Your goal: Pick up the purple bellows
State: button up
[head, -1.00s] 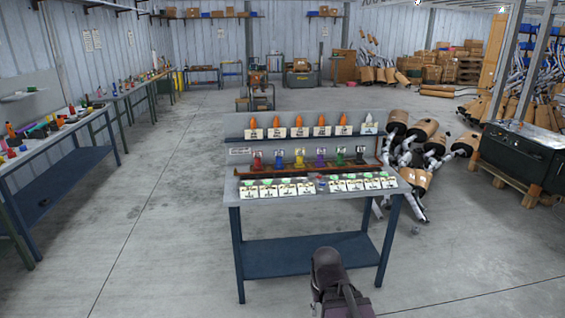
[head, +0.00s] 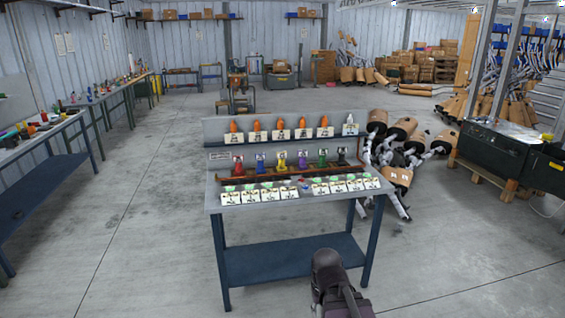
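The purple bellows (head: 302,161) is small and stands in a row of coloured bellows on the middle level of the workbench (head: 262,206). In the head view it sits between a yellow one (head: 282,161) on its left and a green one (head: 322,158) on its right. Part of my dark arm shows at the bottom centre, in front of the bench and well apart from the purple bellows. The fingers of my gripper do not show.
Orange bottles (head: 280,128) line the upper shelf, and white cards (head: 260,193) line the bench front. Mufflers (head: 396,178) are piled on the floor right of the bench. A long side bench (head: 45,138) stands at left. The floor between is clear.

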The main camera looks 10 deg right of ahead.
aim_at(301, 154)
jog(key=i, duration=0.85)
jog(key=u, duration=0.05)
